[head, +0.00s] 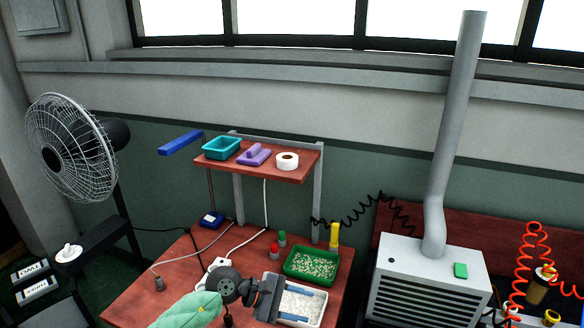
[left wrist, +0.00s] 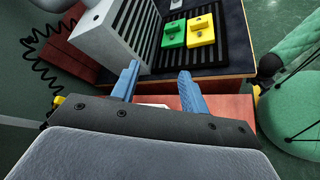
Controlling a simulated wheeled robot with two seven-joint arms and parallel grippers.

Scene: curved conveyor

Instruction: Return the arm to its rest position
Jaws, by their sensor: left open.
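My left arm (head: 188,310), in a pale green cover, reaches in from the bottom of the head view over the wooden bench. My left gripper (head: 320,307) is open, with its blue fingers apart above a white tray (head: 272,280) of pale pellets. The gripper hides part of the tray. In the left wrist view, the two blue fingers of the left gripper (left wrist: 158,82) are spread, with nothing between them. My right gripper is not in view.
A green tray (head: 291,263) of pellets stands behind the white one. A shelf (head: 290,173) rises at the bench's back. A vented grey box (head: 420,255) stands right. A fan (head: 70,150) stands left.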

